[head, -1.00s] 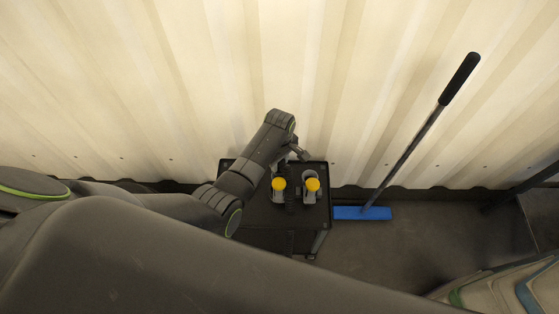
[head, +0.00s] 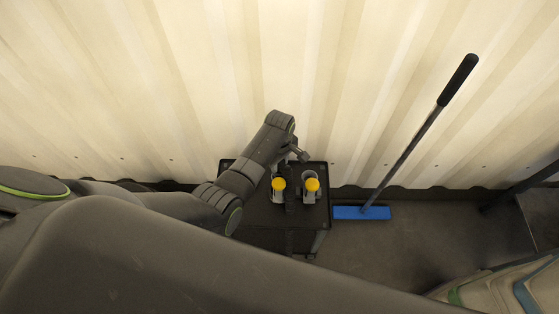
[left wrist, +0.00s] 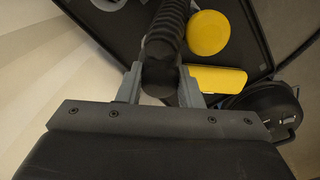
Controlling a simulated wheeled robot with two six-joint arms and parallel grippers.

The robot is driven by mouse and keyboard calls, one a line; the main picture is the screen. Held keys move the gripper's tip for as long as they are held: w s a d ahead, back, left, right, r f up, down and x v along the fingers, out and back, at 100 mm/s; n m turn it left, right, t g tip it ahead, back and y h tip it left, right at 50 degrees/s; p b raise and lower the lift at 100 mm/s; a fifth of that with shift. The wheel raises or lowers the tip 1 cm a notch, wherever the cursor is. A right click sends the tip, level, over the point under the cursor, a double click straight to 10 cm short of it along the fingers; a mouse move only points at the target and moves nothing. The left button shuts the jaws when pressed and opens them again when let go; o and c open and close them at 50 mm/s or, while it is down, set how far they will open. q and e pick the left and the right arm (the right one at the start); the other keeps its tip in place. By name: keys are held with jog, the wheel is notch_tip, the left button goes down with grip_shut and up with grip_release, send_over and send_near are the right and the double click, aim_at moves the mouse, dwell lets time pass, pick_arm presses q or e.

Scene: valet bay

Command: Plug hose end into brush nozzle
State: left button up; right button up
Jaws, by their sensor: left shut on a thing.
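My left gripper (head: 299,155) is over the back of a small black cart. In the left wrist view its two grey fingers (left wrist: 160,88) are shut on the end of a black ribbed hose (left wrist: 168,30). The hose (head: 290,212) runs forward between two yellow-topped pieces and down over the cart's front. The left yellow-topped piece (head: 278,184) and the right one (head: 312,185) stand on the cart; I cannot tell which is the brush nozzle. The left wrist view shows a yellow disc (left wrist: 208,33) and a yellow block (left wrist: 216,79) beside the hose. My right gripper is not in view.
The black cart (head: 255,213) stands against a pale corrugated wall (head: 330,90). A blue broom (head: 361,213) with a dark handle leans on the wall to its right. A dark round part (left wrist: 265,105) is close to the right finger. Open floor (head: 430,230) lies right of the cart.

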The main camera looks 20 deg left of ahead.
pick_arm(q)
jog(key=shift+f, duration=0.35)
jog(key=shift+f+b, duration=0.5)
jog(key=shift+f, duration=0.25)
dwell(0.4)
jog(key=shift+f+b, duration=0.75)
jog(key=shift+f, duration=0.1)
jog(key=shift+f, duration=0.2)
jog(key=o, duration=1)
jog(key=shift+o, duration=0.3)
